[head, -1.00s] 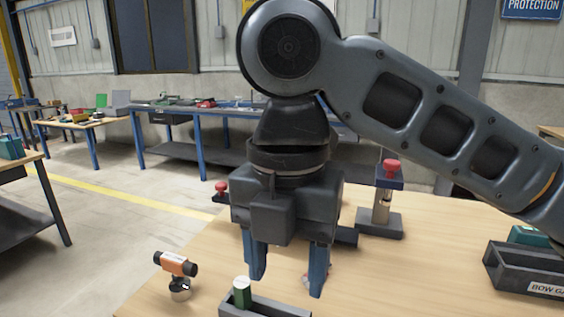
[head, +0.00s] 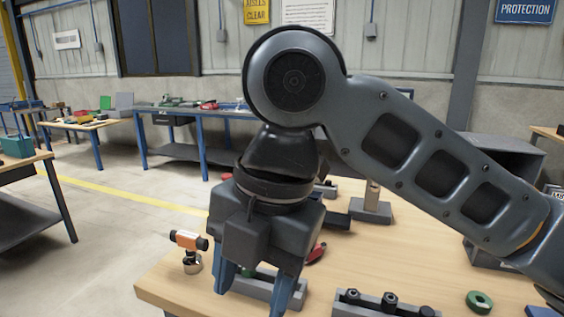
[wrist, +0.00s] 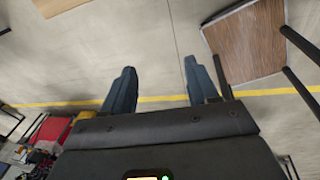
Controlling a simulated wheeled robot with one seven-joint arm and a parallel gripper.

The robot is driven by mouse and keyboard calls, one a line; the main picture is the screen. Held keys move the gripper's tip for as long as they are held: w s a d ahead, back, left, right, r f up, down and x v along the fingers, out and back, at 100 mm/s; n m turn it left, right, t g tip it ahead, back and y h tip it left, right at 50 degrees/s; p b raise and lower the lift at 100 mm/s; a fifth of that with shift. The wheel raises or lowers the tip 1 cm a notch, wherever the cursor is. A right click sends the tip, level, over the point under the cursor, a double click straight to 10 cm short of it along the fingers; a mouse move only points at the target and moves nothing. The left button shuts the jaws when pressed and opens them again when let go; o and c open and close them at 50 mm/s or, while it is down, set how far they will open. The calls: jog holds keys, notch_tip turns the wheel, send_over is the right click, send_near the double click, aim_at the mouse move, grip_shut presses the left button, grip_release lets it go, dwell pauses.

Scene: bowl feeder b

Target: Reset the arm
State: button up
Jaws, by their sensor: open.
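My gripper (head: 253,288) has blue fingers and hangs over the near part of the wooden table in the head view. Its fingers are spread apart with nothing visible between them. In the wrist view the two fingertips (wrist: 160,82) are wide apart over bare grey floor. My arm comes in from the right and bends down at the elbow. The gripper body hides part of a grey block holder (head: 268,289) behind its fingers.
The wooden table (head: 395,260) holds an orange and black tool (head: 189,246) at left, a grey rack of dark pegs (head: 384,304), a green ring (head: 480,301) and a grey stand (head: 371,207). Workbenches (head: 200,112) line the far wall. Floor at left is open.

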jog(key=s+a+f+m+t+y, duration=0.15)
jog(key=a+m+t+y, duration=0.25)
jog(key=a+m+y, duration=0.75)
jog(key=s+d+f+m+t+h, duration=0.35)
jog(key=d+f+m+t, duration=0.25)
jog(key=d+f+m, duration=0.3)
jog(key=s+d+f+m+t+h, duration=0.3)
jog(key=d+f+m+t+h, duration=0.15)
jog(key=d+f+m, duration=0.4)
jog(key=s+d+r+m+h, duration=0.1)
jog(key=s+d+h, duration=0.4)
jog(key=s+d, duration=1.3)
jog(key=s+m, duration=0.1)
jog(key=s, duration=0.2)
jog(key=shift+s+d+r+h, duration=0.2)
jog(key=shift+d+r+h, duration=0.05)
jog(key=shift+r+h, duration=0.1)
